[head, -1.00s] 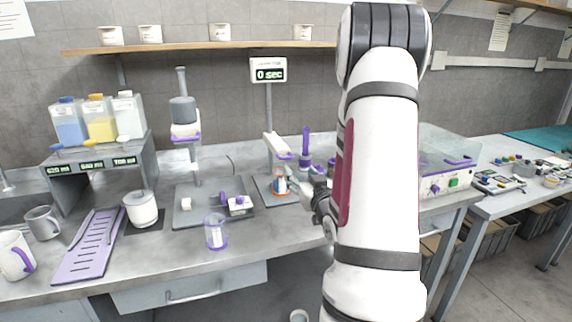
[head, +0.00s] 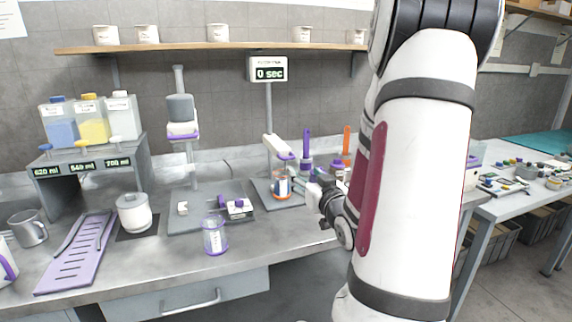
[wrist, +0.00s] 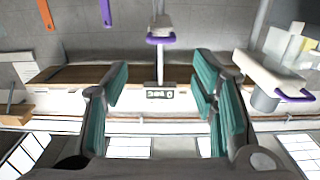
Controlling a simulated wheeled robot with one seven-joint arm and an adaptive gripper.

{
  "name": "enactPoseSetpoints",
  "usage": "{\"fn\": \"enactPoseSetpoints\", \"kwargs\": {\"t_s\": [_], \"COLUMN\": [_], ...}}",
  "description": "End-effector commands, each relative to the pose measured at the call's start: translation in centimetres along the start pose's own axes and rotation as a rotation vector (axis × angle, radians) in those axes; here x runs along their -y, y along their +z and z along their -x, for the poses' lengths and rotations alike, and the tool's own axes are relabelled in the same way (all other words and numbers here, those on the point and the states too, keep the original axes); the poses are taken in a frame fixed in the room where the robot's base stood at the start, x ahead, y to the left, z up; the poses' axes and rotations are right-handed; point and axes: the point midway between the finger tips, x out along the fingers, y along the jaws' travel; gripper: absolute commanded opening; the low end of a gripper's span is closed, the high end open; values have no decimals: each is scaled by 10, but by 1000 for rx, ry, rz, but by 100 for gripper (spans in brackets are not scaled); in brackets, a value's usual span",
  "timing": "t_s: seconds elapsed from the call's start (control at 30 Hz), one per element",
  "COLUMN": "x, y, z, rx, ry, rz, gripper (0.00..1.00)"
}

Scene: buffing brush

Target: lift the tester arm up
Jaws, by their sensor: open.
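The tester arm (head: 277,147) is a white bar with a purple tip on the grey stand below the "0 sec" display (head: 267,69). It slants down to the right, over a small beaker (head: 282,188) with orange and blue in it. In the wrist view the tester arm (wrist: 161,30) shows upside down at the top, with its purple edge, beyond the fingers. My gripper (head: 302,186) is just right of the beaker, below the tester arm's tip, partly hard to make out. In the wrist view my gripper (wrist: 160,88) has its teal fingers wide apart with nothing between them.
A second device (head: 181,118) with a purple edge stands to the left. A purple-rimmed beaker (head: 215,236) is near the counter's front. Purple (head: 307,145) and orange (head: 346,142) upright tools stand behind my gripper. Bare counter (head: 285,229) lies in front of the tester.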

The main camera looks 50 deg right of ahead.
Motion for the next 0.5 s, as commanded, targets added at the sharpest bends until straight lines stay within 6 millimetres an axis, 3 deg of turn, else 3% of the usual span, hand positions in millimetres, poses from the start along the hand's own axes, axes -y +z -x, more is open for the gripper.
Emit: {"fn": "enactPoseSetpoints", "kwargs": {"t_s": [0.17, 0.5], "x": [0, 0], "y": [-1, -1], "z": [-23, -90], "rx": [-1, -3], "ry": [-2, -2], "rz": [-1, -1], "gripper": [53, 53]}}
